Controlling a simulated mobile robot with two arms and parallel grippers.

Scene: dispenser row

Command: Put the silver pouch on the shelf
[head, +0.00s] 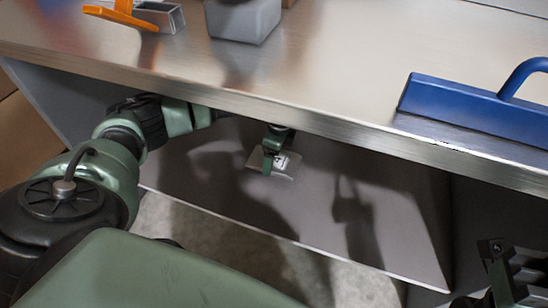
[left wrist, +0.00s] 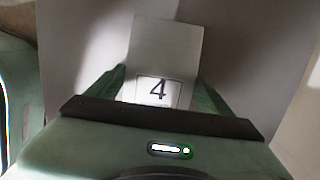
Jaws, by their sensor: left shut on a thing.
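The silver pouch (head: 287,174) is a small, flat, pale grey packet. Its label reads "4" in the left wrist view (left wrist: 166,48). My left gripper (head: 272,160) is shut on the pouch's near end, reaching in under the counter's front edge. The shelf (head: 215,195) is the dark grey board below the countertop. The pouch is over the shelf; I cannot tell whether it touches it. Part of my right gripper (head: 507,276) shows at the lower right corner, cut off by the frame, apart from the pouch.
The metal countertop (head: 330,80) overhangs the shelf. On it are a blue handled tool (head: 470,110), a grey block-like container (head: 243,20), an orange item (head: 122,15) and a small metal box (head: 160,16). The shelf around the pouch looks bare, with shadows across it.

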